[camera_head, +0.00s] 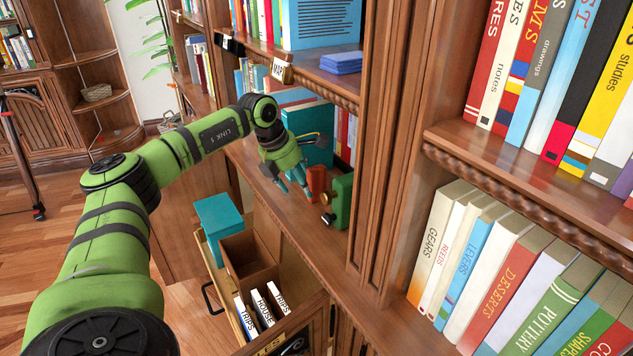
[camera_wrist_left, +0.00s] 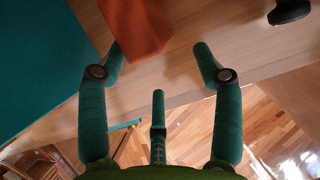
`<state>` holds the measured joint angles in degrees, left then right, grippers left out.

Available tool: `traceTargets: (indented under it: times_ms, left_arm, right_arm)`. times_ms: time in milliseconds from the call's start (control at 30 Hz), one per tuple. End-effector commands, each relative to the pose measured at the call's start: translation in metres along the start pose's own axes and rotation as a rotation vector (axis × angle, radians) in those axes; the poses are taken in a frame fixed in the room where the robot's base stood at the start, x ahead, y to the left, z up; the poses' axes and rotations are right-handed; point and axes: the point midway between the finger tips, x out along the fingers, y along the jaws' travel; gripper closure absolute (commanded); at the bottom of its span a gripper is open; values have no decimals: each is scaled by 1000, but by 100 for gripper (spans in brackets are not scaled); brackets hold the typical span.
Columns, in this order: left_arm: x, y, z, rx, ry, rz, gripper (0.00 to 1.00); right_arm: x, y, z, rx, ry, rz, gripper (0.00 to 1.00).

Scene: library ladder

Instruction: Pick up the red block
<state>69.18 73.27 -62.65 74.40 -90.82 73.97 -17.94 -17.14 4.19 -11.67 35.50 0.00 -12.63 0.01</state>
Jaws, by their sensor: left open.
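The red block (camera_head: 316,181) stands on the wooden shelf ledge, between a teal box and a dark green object. It also shows at the top of the left wrist view (camera_wrist_left: 136,28), partly cut off by the frame edge. My left gripper (camera_head: 294,180) is just to the left of the block in the head view, its fingers spread and pointing towards the shelf. In the left wrist view my left gripper (camera_wrist_left: 160,60) is open and empty; the block lies beyond the fingertips, nearer the left finger. I cannot tell whether that finger touches it. My right gripper is not in view.
A teal box (camera_head: 312,140) stands behind the gripper, and the dark green object (camera_head: 342,202) with round knobs stands close right of the block. Below, an open drawer (camera_head: 295,318) holds labelled folders and a teal box (camera_head: 217,218). Books fill the right shelves.

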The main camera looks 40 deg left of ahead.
Motion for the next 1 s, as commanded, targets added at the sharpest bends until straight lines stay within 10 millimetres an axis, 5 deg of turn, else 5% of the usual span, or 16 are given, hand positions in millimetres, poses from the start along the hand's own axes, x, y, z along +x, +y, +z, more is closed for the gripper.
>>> traceTargets:
  times_ms: [267,600,633,767,800,1000]
  left_arm:
    - [14,-1,42,1,-1,0,34]
    - [28,-1,38,1,1,0,34]
    - [28,-1,38,1,1,0,38]
    - [28,-1,38,1,1,0,90]
    - [28,-1,38,1,1,0,96]
    - [28,-1,38,1,1,0,96]
  right_arm:
    - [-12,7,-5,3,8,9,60]
    - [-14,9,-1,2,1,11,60]
    - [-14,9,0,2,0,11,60]
    - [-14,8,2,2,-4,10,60]
    - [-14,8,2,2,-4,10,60]
    - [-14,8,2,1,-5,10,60]
